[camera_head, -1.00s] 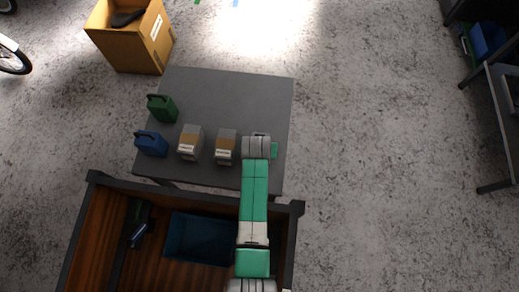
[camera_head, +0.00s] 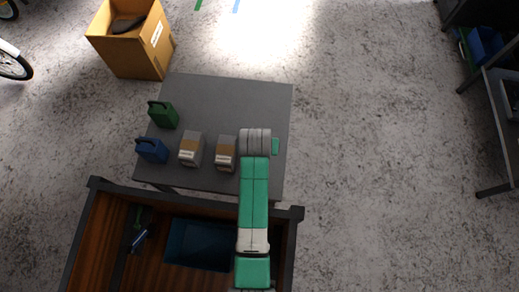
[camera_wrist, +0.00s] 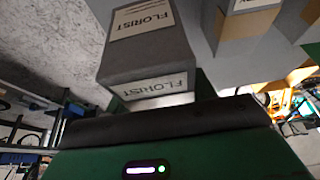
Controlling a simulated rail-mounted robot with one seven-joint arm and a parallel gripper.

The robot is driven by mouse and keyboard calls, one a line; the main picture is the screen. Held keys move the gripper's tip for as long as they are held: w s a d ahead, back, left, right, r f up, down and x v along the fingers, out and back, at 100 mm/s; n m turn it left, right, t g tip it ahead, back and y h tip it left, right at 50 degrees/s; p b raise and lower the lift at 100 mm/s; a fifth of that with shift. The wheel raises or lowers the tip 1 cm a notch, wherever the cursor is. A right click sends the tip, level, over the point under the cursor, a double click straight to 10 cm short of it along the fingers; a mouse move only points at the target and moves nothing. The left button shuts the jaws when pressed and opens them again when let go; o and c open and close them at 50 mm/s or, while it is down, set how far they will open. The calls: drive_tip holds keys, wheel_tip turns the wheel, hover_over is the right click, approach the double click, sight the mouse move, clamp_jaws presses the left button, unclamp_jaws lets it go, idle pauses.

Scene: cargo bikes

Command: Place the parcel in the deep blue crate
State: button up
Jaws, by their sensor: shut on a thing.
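The parcel (camera_wrist: 148,50) is a grey box with white FLORIST labels, close in front of my gripper (camera_wrist: 165,100) in the wrist view. My gripper is shut on it; the fingers are mostly hidden. In the head view my wrist (camera_head: 256,142) is over the right part of the grey table and hides the gripper and parcel. The deep blue crate (camera_head: 200,245) lies inside the wooden cargo box, left of my arm, which covers part of its surroundings.
The grey table (camera_head: 235,95) also holds two grey-brown boxes (camera_head: 191,150) (camera_head: 224,154), a green can (camera_head: 163,115) and a blue can (camera_head: 151,150). The cargo box rim (camera_head: 190,193) runs between the table and the crate. A yellow-brown carton (camera_head: 135,45) stands behind.

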drive_tip(key=shift+r, duration=1.3)
